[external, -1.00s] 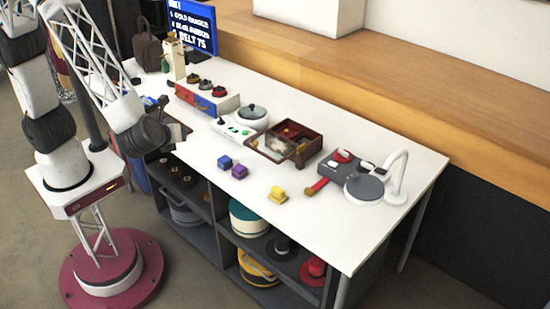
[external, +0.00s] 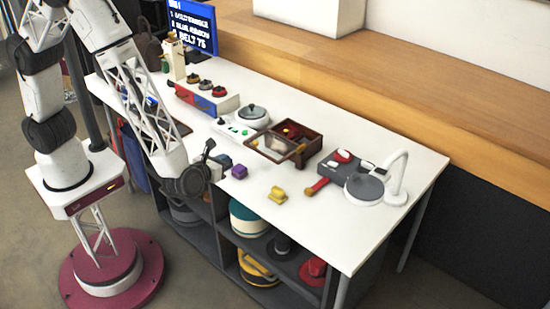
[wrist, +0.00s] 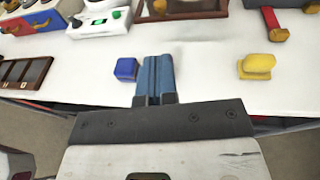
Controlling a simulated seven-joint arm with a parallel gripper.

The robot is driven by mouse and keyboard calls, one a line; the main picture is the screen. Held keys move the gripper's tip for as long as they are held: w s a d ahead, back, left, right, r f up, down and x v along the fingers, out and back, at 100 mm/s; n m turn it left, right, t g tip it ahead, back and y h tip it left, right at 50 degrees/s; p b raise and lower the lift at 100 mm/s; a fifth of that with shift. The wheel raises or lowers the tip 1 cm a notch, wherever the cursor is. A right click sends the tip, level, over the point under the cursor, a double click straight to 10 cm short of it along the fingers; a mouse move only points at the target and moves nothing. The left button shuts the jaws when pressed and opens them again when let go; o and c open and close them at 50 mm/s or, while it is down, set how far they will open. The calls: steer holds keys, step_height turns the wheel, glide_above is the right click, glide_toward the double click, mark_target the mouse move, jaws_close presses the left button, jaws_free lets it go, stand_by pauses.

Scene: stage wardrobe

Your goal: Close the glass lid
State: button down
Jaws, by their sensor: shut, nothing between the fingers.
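The glass lid (external: 273,149) has a dark frame and stands open on the front-left side of a brown wooden box (external: 312,148) with a red interior. In the wrist view, only part of the lid's frame (wrist: 205,13) shows at the top edge. My gripper (wrist: 153,78) is shut and empty, its blue fingers pressed together. In the external view, my gripper (external: 208,150) is over the table's front edge, left of the lid and apart from it.
A white device with a round pot (external: 252,114) stands left of the box. A lamp (external: 396,180) stands at the right.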

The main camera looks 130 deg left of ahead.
steer(key=shift+a, duration=0.1)
glide_toward(274, 138)
steer(key=shift+s+d+r, duration=0.2)
steer(key=shift+s+d, duration=0.2)
steer(key=shift+d, duration=0.3)
steer(key=shift+s+d+r, duration=0.15)
steer(key=shift+s+d, duration=0.25)
steer(key=shift+d, duration=0.25)
steer(key=a, duration=1.1)
steer(key=shift+a, duration=0.75)
steer(key=shift+a+r, duration=0.1)
steer(key=v, duration=1.4)
steer(key=shift+d, duration=0.4)
